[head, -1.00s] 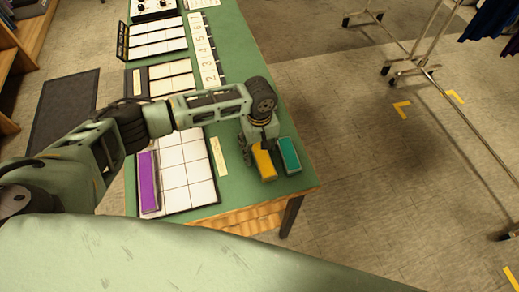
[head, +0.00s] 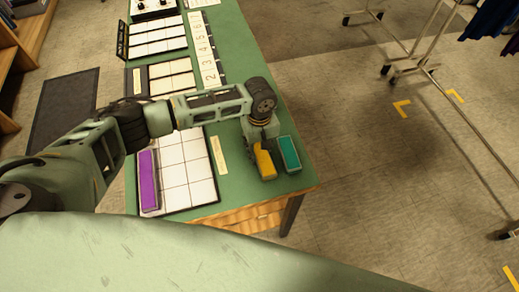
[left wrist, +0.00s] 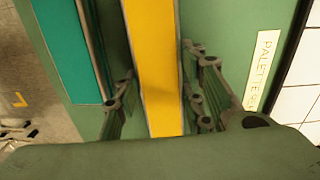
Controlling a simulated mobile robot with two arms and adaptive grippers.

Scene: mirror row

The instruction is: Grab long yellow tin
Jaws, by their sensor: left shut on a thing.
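The long yellow tin (head: 265,165) lies on the green table near its front right corner. In the left wrist view the yellow tin (left wrist: 153,60) runs up the middle between my fingers. My left gripper (head: 262,146) is over the tin's far part, pointing down and shut on it. In the left wrist view my left gripper (left wrist: 160,110) has one finger on each side of the tin. The part of the tin under the gripper is hidden in the head view. My right gripper is not in view.
A teal tin (head: 289,154) lies close to the right of the yellow one, also in the left wrist view (left wrist: 70,45). A purple tin (head: 149,180) lies on the white grid board (head: 190,190). A palette label (head: 218,157) lies between. The table's edge (head: 304,165) is close.

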